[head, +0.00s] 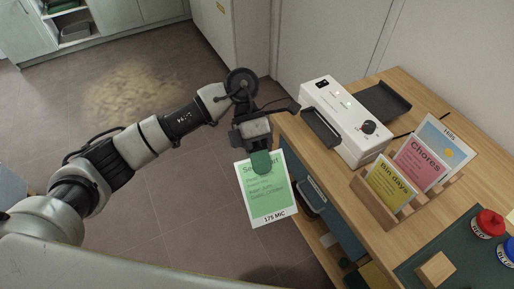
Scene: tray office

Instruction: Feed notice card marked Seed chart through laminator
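The notice card (265,203) is green in a white-edged pouch marked "175 MIC"; its heading begins "See" and is partly covered by my gripper. My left gripper (260,160) is shut on the card's top edge, and the card hangs in front of the desk's left edge. The laminator (345,115) is white with a black dial and a lit green light, and stands on the desk to the right of the gripper. A dark tray (321,128) sits at its near left side and another dark tray (384,102) behind it. My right gripper is not in view.
A wooden rack (385,204) on the desk (405,240) holds cards: yellow "Bin days" (393,184), pink "Chores" (421,158) and blue "Hills" (445,143). Red (487,223) and blue (506,252) stampers and a wooden block (436,270) are at the right front. The floor at left is clear.

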